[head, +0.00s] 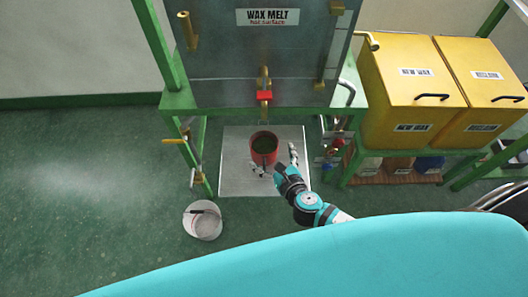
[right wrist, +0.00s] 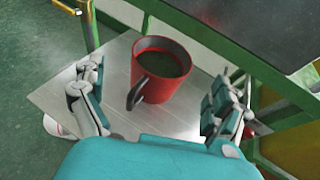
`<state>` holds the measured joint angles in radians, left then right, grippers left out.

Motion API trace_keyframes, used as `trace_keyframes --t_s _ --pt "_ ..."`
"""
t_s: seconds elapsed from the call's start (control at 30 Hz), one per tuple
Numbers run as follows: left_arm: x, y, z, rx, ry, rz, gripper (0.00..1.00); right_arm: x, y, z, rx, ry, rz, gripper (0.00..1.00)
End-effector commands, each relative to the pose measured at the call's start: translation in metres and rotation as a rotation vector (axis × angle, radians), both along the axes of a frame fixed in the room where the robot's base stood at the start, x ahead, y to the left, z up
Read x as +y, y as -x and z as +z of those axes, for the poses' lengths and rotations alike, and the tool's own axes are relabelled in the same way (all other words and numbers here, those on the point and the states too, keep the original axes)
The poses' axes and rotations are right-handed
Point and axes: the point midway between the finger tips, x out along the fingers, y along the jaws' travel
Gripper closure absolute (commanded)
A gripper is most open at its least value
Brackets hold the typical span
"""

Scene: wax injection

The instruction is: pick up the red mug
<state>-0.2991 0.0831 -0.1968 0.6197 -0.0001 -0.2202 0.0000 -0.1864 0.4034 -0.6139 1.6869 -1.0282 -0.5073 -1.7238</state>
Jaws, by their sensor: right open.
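The red mug (head: 264,146) stands upright on a light grey plate (head: 235,182) below the wax melt tank, and looks dark green inside. In the right wrist view the mug (right wrist: 158,80) lies ahead between my spread fingers, with its dark handle toward the palm at lower left. My right gripper (head: 275,163) is open beside the mug on its near side. In the right wrist view its fingers (right wrist: 160,108) stand apart left and right of the mug, and I see gaps on both sides. My left gripper is not in view.
The wax melt tank (head: 225,60) with a red-handled tap (head: 264,94) hangs above the mug. Green frame legs (head: 203,165) flank the plate. Yellow wax bins (head: 405,85) are at right.

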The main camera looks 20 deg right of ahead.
Motion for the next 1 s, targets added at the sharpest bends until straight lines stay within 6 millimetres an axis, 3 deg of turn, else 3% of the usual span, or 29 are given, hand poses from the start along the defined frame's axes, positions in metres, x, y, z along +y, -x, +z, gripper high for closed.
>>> trace_keyframes --t_s 0.6,0.9,1.0 --pt "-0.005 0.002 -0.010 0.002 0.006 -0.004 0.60 0.003 -0.066 -0.028 -0.001 -0.002 -0.002 0.00" --pt "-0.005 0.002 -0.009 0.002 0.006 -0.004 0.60 0.004 -0.071 -0.029 0.000 -0.002 -0.001 0.00" --pt "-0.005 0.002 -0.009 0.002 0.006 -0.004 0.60 0.004 -0.071 -0.029 0.000 -0.002 -0.001 0.10"
